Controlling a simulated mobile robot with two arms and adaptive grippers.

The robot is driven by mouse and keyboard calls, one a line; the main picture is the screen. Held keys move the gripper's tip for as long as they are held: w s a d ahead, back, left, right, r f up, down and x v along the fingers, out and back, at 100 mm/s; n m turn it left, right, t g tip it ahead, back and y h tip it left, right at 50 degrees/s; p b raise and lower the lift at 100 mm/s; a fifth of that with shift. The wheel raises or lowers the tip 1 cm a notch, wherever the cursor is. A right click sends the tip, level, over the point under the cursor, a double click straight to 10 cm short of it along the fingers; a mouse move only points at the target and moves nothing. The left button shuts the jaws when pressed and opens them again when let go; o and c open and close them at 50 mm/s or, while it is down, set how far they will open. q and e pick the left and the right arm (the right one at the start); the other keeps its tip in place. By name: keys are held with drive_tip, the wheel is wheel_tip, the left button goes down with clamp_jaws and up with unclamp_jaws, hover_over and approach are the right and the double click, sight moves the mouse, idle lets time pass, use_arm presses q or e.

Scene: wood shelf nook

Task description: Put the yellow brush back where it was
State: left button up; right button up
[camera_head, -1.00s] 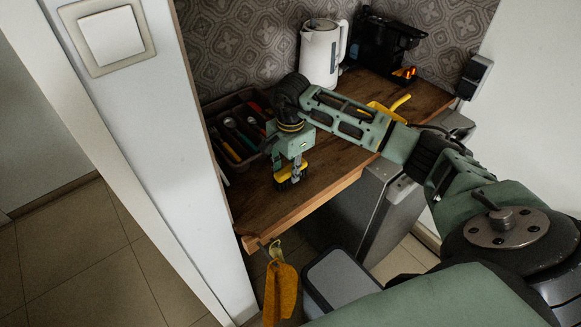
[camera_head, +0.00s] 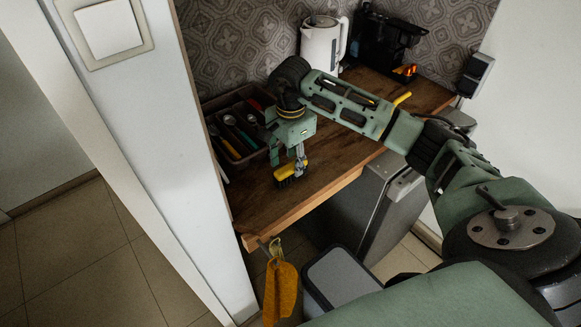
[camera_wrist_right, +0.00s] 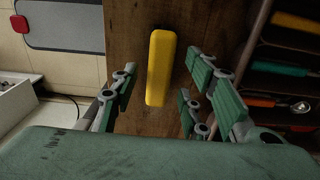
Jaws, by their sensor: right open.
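The yellow brush (camera_head: 291,171) lies bristles down on the wooden counter (camera_head: 330,171), near its left end and in front of the cutlery tray. My right gripper (camera_head: 287,160) is open just above and behind it, fingers pointing down. In the right wrist view the brush's yellow back (camera_wrist_right: 160,66) lies on the wood between the spread fingers of the gripper (camera_wrist_right: 158,103), with gaps on both sides. My left gripper is not in view.
A cutlery tray (camera_head: 214,110) with several utensils stands at the counter's back left. A white kettle (camera_head: 320,46) and a black machine (camera_head: 383,42) stand at the back. A yellow mitt (camera_head: 281,291) hangs below the front edge.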

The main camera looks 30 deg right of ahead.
sight(290, 166)
wheel_tip(290, 166, up, 9)
drive_tip(key=b, duration=0.2)
drive_tip(key=shift+r, duration=0.15)
idle(0.4)
